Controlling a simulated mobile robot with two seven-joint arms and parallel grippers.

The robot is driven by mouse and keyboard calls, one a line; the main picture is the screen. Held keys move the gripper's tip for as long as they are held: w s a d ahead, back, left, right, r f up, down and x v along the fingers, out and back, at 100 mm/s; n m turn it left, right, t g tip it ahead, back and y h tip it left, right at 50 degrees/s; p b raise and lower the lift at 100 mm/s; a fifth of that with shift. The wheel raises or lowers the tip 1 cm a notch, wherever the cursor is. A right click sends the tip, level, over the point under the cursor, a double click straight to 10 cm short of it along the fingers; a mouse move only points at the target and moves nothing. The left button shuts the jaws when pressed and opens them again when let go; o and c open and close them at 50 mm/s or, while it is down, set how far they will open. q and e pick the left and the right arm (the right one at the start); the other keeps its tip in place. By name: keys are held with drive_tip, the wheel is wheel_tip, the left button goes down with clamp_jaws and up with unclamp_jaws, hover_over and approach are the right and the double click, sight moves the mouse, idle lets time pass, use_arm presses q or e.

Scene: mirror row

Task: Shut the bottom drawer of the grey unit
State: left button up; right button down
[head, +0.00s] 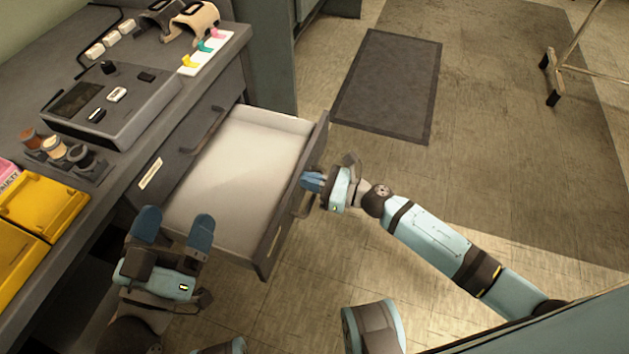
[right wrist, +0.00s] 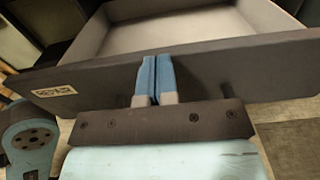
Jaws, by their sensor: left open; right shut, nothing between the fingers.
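The grey unit (head: 222,95) stands at the left, with one drawer (head: 245,150) pulled out below a shut drawer front with a handle. The open drawer has an empty whitish inside and a dark front panel (head: 268,240). The panel also crosses the right wrist view (right wrist: 230,70). My right gripper (head: 308,181) is shut and empty, its blue fingertips (right wrist: 155,60) at the outer face of the panel near its top edge; I cannot tell if they touch. My left gripper (head: 174,225) is open and empty, seen over the near end of the drawer.
On the unit's top are a grey device (head: 110,105), yellow bins (head: 45,205), small jars (head: 65,152) and a white strip with coloured pieces (head: 205,55). A dark mat (head: 388,85) lies on the tiled floor. A wheeled stand (head: 570,60) is at the upper right.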

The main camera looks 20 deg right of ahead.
use_arm(q)
drive_tip(key=f+g+b, duration=0.1)
drive_tip(key=f, duration=0.1)
drive_tip(key=f+b, duration=0.2)
drive_tip(key=d+f+g+b, duration=0.1)
drive_tip(key=f+b, duration=0.1)
drive_tip(key=shift+w+m+g+h, duration=0.15)
drive_tip(key=shift+m+g+h, duration=0.15)
use_arm(e)
drive_tip(key=x, duration=2.1)
drive_tip(key=shift+w+a, duration=0.15)
drive_tip(key=shift+w, duration=0.05)
drive_tip(key=shift+f, duration=0.1)
